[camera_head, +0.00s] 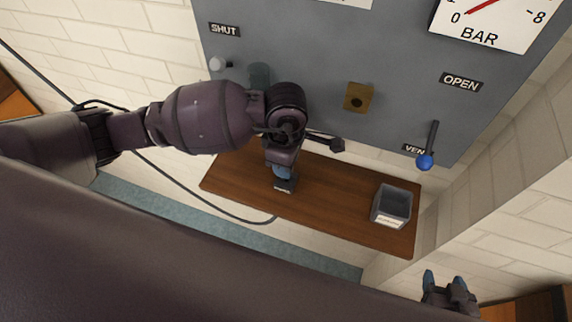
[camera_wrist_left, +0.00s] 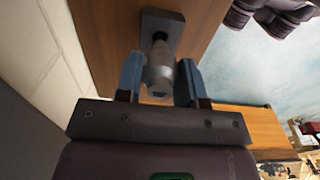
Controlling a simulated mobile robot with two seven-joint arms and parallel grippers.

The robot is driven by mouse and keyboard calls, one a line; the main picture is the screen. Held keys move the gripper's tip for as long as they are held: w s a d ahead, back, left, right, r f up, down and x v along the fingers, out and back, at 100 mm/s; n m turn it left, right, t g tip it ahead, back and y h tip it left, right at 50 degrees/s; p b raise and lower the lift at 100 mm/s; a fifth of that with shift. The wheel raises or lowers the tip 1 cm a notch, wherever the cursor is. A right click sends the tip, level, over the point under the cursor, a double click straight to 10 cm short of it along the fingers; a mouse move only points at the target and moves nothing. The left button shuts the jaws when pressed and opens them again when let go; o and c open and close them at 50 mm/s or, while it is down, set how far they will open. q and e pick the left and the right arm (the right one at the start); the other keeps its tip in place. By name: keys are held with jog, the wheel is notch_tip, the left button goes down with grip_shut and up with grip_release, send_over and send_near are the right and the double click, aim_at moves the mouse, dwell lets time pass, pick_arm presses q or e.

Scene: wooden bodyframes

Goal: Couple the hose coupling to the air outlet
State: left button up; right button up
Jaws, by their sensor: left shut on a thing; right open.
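My left gripper (camera_head: 283,173) reaches down over the wooden shelf, with its blue fingers close to a small dark block (camera_head: 284,186). In the left wrist view, its two blue fingers (camera_wrist_left: 160,82) are shut on the silver-grey hose coupling (camera_wrist_left: 158,70). The coupling's far end meets the dark block (camera_wrist_left: 165,25) on the wood; I cannot tell whether it is seated in it. In the head view the arm mostly hides the coupling. A square brass fitting (camera_head: 358,97) with a dark centre, seemingly the air outlet, is on the grey panel. My right gripper (camera_head: 446,284) is open and empty at the lower right.
The grey panel (camera_head: 310,40) carries a pressure gauge (camera_head: 490,22), SHUT and OPEN labels and a blue-knobbed lever (camera_head: 427,158). A grey open box (camera_head: 392,205) stands at the shelf's right end. The wooden shelf (camera_head: 335,200) is clear between. A black hose (camera_head: 175,180) hangs at left.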

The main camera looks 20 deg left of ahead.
pick_arm(q)
jog(key=shift+f, duration=0.25)
pick_arm(e)
jog(key=shift+f, duration=0.4)
jog(key=shift+w+r, duration=0.15)
jog(key=shift+w, duration=0.1)
jog(key=shift+w+a+r, duration=0.1)
jog(key=shift+w+r, duration=0.1)
jog(key=shift+w, duration=0.05)
pick_arm(q)
jog(key=shift+b, duration=0.3)
pick_arm(e)
jog(key=shift+s+f, duration=0.1)
jog(key=shift+f, duration=0.1)
jog(key=shift+s, duration=0.1)
jog(key=shift+s+f, duration=0.35)
jog(key=shift+w+f, duration=0.1)
jog(key=shift+w, duration=0.05)
